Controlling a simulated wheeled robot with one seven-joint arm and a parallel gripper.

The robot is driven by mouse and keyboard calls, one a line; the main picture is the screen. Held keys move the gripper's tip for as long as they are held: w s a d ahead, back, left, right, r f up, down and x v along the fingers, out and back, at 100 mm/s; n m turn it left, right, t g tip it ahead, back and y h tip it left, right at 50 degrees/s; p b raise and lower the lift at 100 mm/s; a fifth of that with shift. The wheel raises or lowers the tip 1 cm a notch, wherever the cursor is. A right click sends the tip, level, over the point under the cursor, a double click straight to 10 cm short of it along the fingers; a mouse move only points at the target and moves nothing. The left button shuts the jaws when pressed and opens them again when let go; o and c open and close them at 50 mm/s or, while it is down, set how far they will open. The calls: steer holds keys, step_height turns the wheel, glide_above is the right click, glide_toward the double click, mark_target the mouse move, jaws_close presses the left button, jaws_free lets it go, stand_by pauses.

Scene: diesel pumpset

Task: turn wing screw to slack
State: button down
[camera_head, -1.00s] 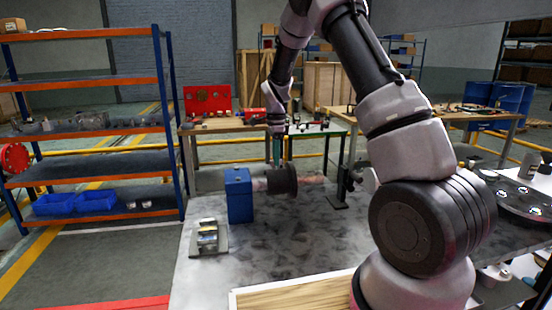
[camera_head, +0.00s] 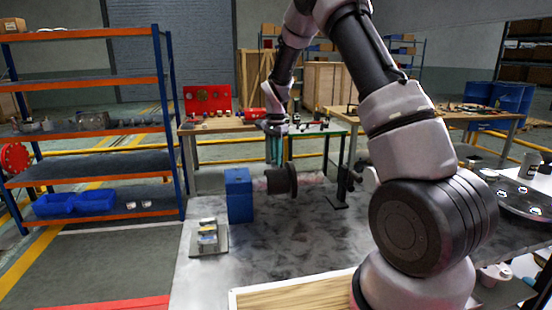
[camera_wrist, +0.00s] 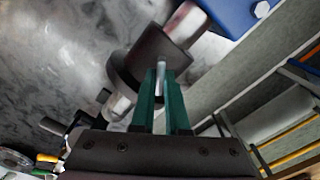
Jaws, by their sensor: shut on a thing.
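The wing screw (camera_wrist: 161,72) shows in the wrist view as a slim pale metal piece at the side of a dark flanged drum (camera_wrist: 152,45). My gripper (camera_wrist: 161,80) points at it with two green fingers, close together on either side of it and shut on it. In the head view the drum (camera_head: 292,180) sits on a horizontal shaft beside a blue block (camera_head: 239,195). My gripper (camera_head: 275,158) is just above and behind the drum there, and the screw is too small or hidden to make out.
The grey bench top (camera_head: 270,250) is mostly clear in front of the shaft. A small tray of parts (camera_head: 208,240) lies at left. A dark stand (camera_head: 340,190) is right of the drum. A wooden-bottomed tray (camera_head: 300,295) is at the front edge.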

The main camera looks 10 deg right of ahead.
steer(key=n, duration=0.5)
steer(key=shift+n, duration=0.3)
steer(key=n, duration=1.2)
steer(key=shift+n, duration=0.3)
steer(key=n, duration=0.5)
steer(key=shift+n, duration=0.3)
steer(key=c, duration=0.9)
jaws_free()
